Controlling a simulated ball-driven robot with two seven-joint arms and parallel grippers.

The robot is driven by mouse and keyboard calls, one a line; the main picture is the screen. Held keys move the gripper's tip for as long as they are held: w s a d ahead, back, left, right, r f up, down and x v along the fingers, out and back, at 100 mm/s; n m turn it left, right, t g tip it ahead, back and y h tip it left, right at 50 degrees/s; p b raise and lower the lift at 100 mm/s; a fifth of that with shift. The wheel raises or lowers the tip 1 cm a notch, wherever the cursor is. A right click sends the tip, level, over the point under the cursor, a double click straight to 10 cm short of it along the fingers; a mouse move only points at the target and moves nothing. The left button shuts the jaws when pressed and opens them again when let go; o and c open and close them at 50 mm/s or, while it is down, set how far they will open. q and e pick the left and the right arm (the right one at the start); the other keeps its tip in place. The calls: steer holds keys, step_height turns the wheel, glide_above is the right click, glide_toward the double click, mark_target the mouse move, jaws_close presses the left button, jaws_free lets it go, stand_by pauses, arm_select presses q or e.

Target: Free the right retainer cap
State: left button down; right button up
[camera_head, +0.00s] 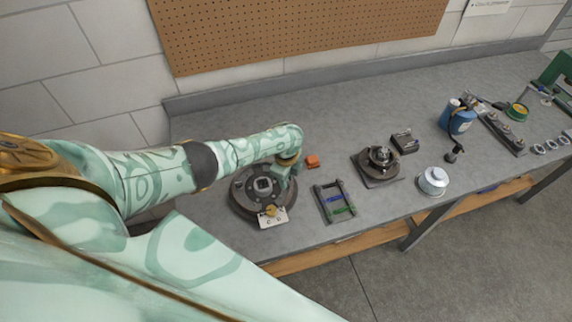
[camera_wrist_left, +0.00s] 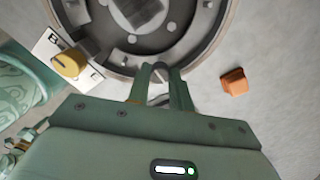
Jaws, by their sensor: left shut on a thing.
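A round dark grey fixture (camera_head: 238,197) with a pale square centre lies on the bench; its ring (camera_wrist_left: 208,45) fills the top of the left wrist view. My left gripper (camera_head: 287,172) is at the fixture's right edge. In the left wrist view its fingers (camera_wrist_left: 160,76) are close together at the rim, shut on a small grey part that they mostly hide. I cannot tell for sure whether this part is the right retainer cap. My right gripper is not in view.
An orange block (camera_head: 312,161) lies just right of the gripper. A white plate with a yellow knob (camera_head: 271,211) sits at the fixture's front. A dark frame with blue and green bars (camera_head: 335,201), a round device on a plate (camera_head: 379,161) and a white canister (camera_head: 433,181) stand further right.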

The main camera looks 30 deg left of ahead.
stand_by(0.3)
arm_select(q)
steer(key=c, duration=1.3)
jaws_free()
steer(key=shift+o, duration=0.2)
step_height(320, 180, up, 16)
steer(key=p, duration=0.7)
steer(key=shift+r, duration=0.2)
